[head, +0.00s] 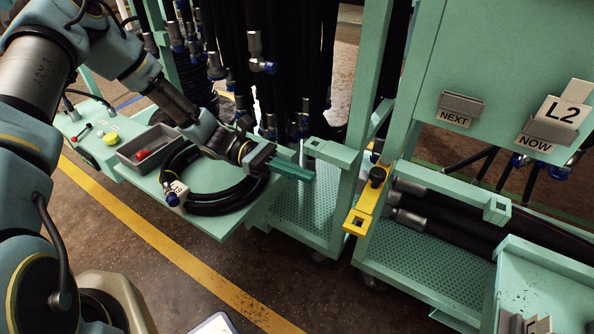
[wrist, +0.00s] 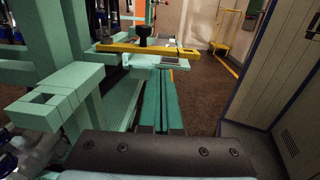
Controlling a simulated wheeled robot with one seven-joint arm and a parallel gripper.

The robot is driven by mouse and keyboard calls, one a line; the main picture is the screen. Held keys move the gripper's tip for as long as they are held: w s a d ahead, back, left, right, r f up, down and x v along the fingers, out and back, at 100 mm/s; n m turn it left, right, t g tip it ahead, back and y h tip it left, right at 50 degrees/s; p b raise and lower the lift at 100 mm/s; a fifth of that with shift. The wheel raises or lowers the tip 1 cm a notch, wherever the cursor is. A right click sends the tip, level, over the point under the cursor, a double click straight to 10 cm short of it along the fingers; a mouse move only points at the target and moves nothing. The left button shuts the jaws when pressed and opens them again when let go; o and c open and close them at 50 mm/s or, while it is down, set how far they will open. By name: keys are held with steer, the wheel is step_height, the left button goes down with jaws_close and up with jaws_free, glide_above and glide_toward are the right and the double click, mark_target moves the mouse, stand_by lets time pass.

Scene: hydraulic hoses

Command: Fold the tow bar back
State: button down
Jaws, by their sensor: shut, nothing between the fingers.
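The tow bar (head: 367,207) is a yellow flat bar with a square hole near its front end. It sits at the left edge of the right-hand cart, with a black knob (head: 377,176) on top. In the wrist view the tow bar (wrist: 175,50) lies crosswise beyond my fingertips, the knob (wrist: 143,34) standing near its middle. My gripper (head: 305,175) is shut and empty, its teal fingers over the left cart, left of the tow bar and apart from it. The fingers also show closed together in the wrist view (wrist: 161,100).
The left cart's shelf (head: 222,222) carries a coiled black hose (head: 225,203) and a grey tray (head: 147,149). A green post (head: 348,150) stands between my gripper and the tow bar in the head view. The right cart holds thick hoses (head: 440,228). Open floor (head: 150,270) lies in front.

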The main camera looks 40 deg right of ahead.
mark_target(374, 185)
steer(key=x, duration=0.9)
steer(key=shift+s+p, duration=0.4)
steer(key=shift+p, duration=0.05)
